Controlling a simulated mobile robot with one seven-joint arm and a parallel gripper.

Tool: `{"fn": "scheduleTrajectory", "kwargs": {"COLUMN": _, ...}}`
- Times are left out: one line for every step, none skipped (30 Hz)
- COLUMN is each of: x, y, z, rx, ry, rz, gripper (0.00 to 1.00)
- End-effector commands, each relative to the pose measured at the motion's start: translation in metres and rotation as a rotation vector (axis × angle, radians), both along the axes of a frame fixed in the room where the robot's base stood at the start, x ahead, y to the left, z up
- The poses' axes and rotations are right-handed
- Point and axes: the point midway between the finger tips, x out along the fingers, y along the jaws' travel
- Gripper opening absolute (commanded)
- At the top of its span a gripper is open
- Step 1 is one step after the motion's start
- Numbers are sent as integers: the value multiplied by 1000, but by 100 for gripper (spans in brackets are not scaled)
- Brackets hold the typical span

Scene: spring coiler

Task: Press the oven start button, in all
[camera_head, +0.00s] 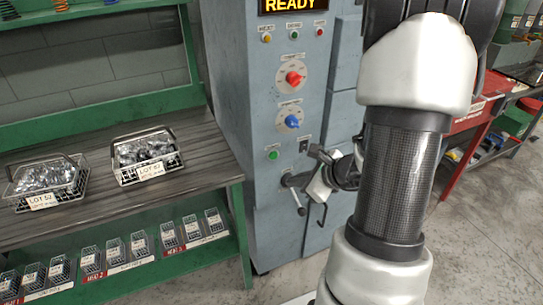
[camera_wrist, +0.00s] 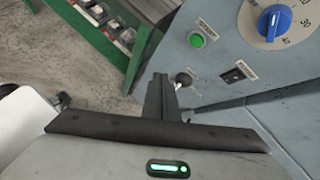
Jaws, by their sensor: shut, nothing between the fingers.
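The grey-blue oven cabinet (camera_head: 242,100) stands in the middle of the head view, and its display (camera_head: 290,4) reads READY. A green round button (camera_head: 273,155) sits low on its panel, left of a small dark switch (camera_head: 304,145). In the wrist view the green button (camera_wrist: 197,41) is upper right, its label too small to read. My gripper (camera_head: 314,151) is in front of the panel, right of the green button and apart from it. In the wrist view my shut, empty fingers (camera_wrist: 159,78) point up the picture, below and left of the button.
A red knob (camera_head: 294,78) and a blue knob (camera_head: 292,121) are above the button. A lever handle (camera_head: 297,190) is below it. A green-framed bench (camera_head: 80,215) with wire baskets stands left. A red bench (camera_head: 468,150) is right.

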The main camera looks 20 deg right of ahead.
Motion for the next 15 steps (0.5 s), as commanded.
{"fn": "scheduleTrajectory", "kwargs": {"x": -1, "y": -1, "z": -2, "rx": 2, "ry": 2, "rz": -6, "gripper": 0}}
{"fn": "scheduleTrajectory", "kwargs": {"x": -1, "y": -1, "z": -2, "rx": 3, "ry": 2, "rz": -8, "gripper": 0}}
{"fn": "scheduleTrajectory", "kwargs": {"x": -1, "y": -1, "z": -2, "rx": 3, "ry": 2, "rz": -8, "gripper": 0}}
{"fn": "scheduleTrajectory", "kwargs": {"x": 0, "y": -1, "z": -1, "rx": 3, "ry": 2, "rz": -8, "gripper": 0}}
{"fn": "scheduleTrajectory", "kwargs": {"x": 0, "y": -1, "z": -1, "rx": 3, "ry": 2, "rz": -8, "gripper": 0}}
{"fn": "scheduleTrajectory", "kwargs": {"x": 0, "y": -1, "z": -1, "rx": 2, "ry": 2, "rz": -7, "gripper": 0}}
{"fn": "scheduleTrajectory", "kwargs": {"x": 0, "y": -1, "z": -1, "rx": 3, "ry": 1, "rz": -7, "gripper": 0}}
{"fn": "scheduleTrajectory", "kwargs": {"x": 0, "y": -1, "z": -1, "rx": 3, "ry": 1, "rz": -6, "gripper": 0}}
{"fn": "scheduleTrajectory", "kwargs": {"x": 0, "y": -1, "z": -1, "rx": 3, "ry": 1, "rz": -6, "gripper": 0}}
{"fn": "scheduleTrajectory", "kwargs": {"x": 0, "y": -1, "z": -1, "rx": 3, "ry": 1, "rz": -6, "gripper": 0}}
{"fn": "scheduleTrajectory", "kwargs": {"x": 0, "y": -1, "z": -1, "rx": 3, "ry": 1, "rz": -6, "gripper": 0}}
{"fn": "scheduleTrajectory", "kwargs": {"x": 1, "y": -1, "z": -1, "rx": 3, "ry": 1, "rz": -6, "gripper": 0}}
{"fn": "scheduleTrajectory", "kwargs": {"x": 2, "y": -1, "z": -1, "rx": 3, "ry": 1, "rz": -6, "gripper": 0}}
{"fn": "scheduleTrajectory", "kwargs": {"x": 4, "y": 0, "z": -1, "rx": 3, "ry": 2, "rz": -5, "gripper": 0}}
{"fn": "scheduleTrajectory", "kwargs": {"x": 7, "y": 0, "z": 0, "rx": 3, "ry": 2, "rz": -5, "gripper": 0}}
